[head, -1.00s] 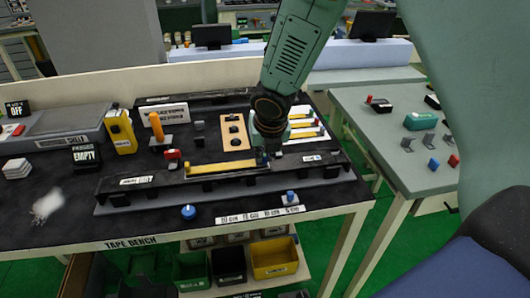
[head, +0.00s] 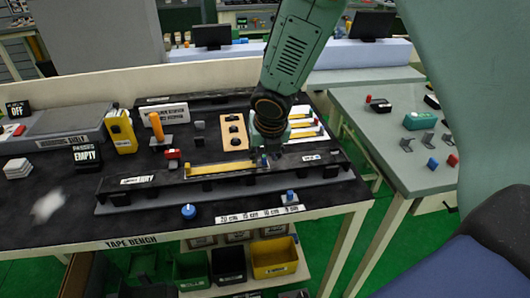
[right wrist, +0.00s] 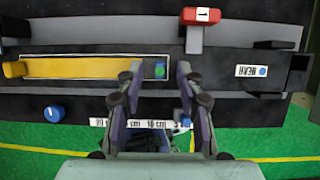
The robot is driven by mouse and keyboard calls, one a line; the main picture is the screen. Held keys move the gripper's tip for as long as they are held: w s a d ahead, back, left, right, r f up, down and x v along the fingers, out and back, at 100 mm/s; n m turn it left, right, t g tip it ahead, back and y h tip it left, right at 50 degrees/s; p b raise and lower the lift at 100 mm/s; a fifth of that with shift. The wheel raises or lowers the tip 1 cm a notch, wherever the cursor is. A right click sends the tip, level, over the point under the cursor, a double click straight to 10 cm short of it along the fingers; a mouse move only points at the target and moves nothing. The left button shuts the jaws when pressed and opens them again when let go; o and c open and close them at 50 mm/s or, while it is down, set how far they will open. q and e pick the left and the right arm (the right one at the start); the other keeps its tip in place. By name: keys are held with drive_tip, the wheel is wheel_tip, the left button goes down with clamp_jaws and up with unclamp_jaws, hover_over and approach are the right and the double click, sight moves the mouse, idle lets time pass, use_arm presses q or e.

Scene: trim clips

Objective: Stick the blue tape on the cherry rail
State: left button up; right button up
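A long dark rail fixture (head: 130,183) lies across the bench, with a yellow strip (head: 222,169) along it. In the right wrist view the strip (right wrist: 80,67) runs toward a small blue patch (right wrist: 160,68) that sits between my right fingers. I cannot tell whether this patch is the blue tape, nor which part is the cherry rail. My right gripper (right wrist: 158,72) is open over the fixture, its fingers on either side of the patch. In the head view its tips (head: 268,158) are small and partly hidden. My left gripper is not in view.
A blue knob (head: 188,211) and a small blue piece (head: 290,196) are at the front, near a centimetre-marked strip (head: 240,215). A yellow box (head: 120,132) is at left. A grey side table (head: 390,150) stands right.

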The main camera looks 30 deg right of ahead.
drive_tip(key=shift+r, duration=0.35)
drive_tip(key=v, duration=1.1)
drive_tip(key=shift+s, duration=0.25)
drive_tip(key=shift+r, duration=0.1)
